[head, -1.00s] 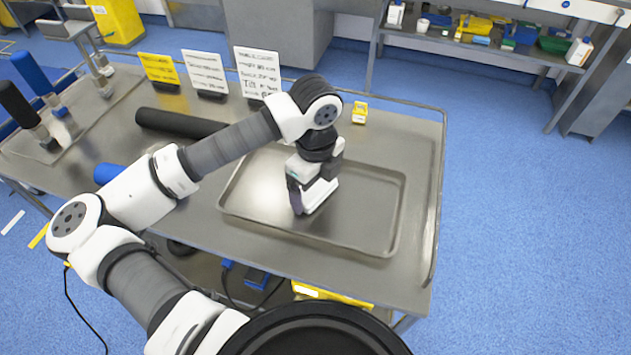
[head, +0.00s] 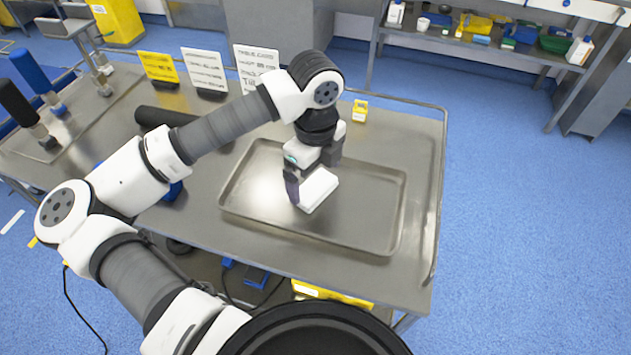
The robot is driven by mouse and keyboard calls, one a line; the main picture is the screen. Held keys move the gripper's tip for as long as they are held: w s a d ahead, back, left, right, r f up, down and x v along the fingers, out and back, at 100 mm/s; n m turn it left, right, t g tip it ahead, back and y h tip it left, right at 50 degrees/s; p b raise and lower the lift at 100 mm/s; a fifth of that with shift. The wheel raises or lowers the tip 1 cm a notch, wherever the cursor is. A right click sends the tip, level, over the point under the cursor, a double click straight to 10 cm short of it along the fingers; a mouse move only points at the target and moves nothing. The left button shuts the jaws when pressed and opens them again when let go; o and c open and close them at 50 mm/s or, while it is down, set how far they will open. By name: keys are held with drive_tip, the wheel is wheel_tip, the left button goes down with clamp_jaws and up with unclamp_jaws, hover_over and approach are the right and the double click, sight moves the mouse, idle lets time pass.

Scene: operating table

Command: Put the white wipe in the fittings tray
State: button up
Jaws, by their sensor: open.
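The white wipe (head: 319,191), a pale folded block, appears to lie on the floor of the large shallow metal tray (head: 370,215), left of its middle. My gripper (head: 309,174) is just above and behind it, pointing down and open. One dark finger shows at the wipe's left side. The other finger is largely hidden, and I cannot tell whether either touches the wipe. A second flat metal tray (head: 87,122) at the table's left holds fittings with blue and black handles. No readable label shows which tray is the fittings tray.
A black roll (head: 160,118) lies behind my forearm. Yellow and white cards (head: 205,70) stand along the table's back edge, with a small yellow item (head: 360,110) to their right. A rail (head: 441,180) borders the table's right side. The large tray's right half is clear.

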sight(316, 186)
wheel_tip(316, 186, up, 9)
drive_tip(key=b, duration=0.1)
